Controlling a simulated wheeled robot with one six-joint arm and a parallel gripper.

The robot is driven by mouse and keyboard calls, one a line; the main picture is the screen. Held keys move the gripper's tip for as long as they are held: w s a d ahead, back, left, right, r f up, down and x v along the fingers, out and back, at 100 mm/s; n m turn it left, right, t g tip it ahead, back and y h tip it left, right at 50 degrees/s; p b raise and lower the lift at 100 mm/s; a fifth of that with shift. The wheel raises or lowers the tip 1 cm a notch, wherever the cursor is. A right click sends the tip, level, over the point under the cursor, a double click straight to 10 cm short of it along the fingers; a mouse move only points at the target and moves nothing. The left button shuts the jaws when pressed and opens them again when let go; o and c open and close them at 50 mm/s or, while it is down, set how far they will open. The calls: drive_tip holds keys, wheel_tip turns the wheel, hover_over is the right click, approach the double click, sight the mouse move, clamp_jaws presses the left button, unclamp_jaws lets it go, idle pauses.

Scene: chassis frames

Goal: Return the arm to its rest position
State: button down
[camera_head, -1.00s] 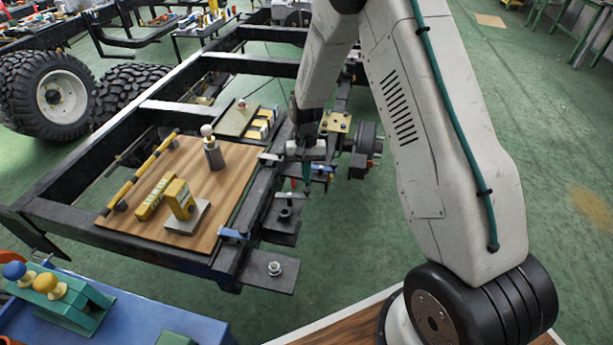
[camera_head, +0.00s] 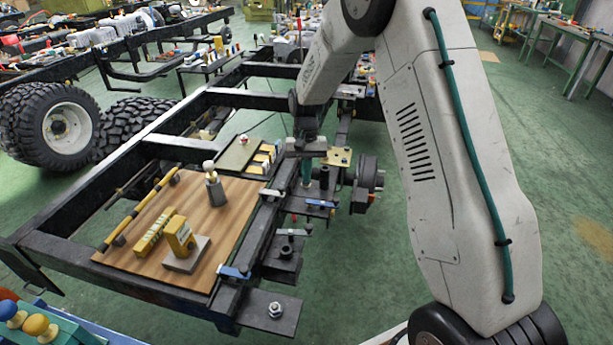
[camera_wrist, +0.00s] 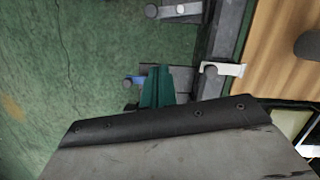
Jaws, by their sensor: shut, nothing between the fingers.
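My arm (camera_head: 440,150) rises at the right of the head view and bends down to the left over the black chassis frame. My gripper (camera_head: 307,178) points down above the frame's near right rail. Its teal fingers also show in the wrist view (camera_wrist: 157,86); they are shut with nothing between them. Below them in the wrist view are a dark bracket and a blue-handled clamp (camera_wrist: 134,82), which I see apart from the fingers or overlapped by them; I cannot tell the gap.
A wooden board (camera_head: 145,255) on the frame carries yellow blocks and a grey post with a white knob (camera_head: 213,185). Clamps and brackets line the rail, with a hub (camera_head: 368,172) to the right. Large tyres (camera_head: 50,125) stand left. Green floor is open at right.

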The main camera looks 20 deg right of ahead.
drive_tip(key=s+r+n+t, duration=0.1)
drive_tip(key=s+r, duration=0.7)
drive_tip(key=s, duration=0.4)
drive_tip(key=s+a+r+n+t, duration=0.1)
drive_tip(key=s+r, duration=0.7)
drive_tip(key=s, duration=0.5)
drive_tip(key=s+r+n+t, duration=0.1)
drive_tip(key=s+r+n, duration=0.1)
drive_tip(key=s+r, duration=0.6)
drive_tip(key=s, duration=0.5)
drive_tip(key=shift+s+a+t+h, duration=0.15)
drive_tip(key=shift+a+t+h, duration=0.1)
drive_tip(key=shift+t+h, duration=0.15)
drive_tip(key=shift+r, duration=0.1)
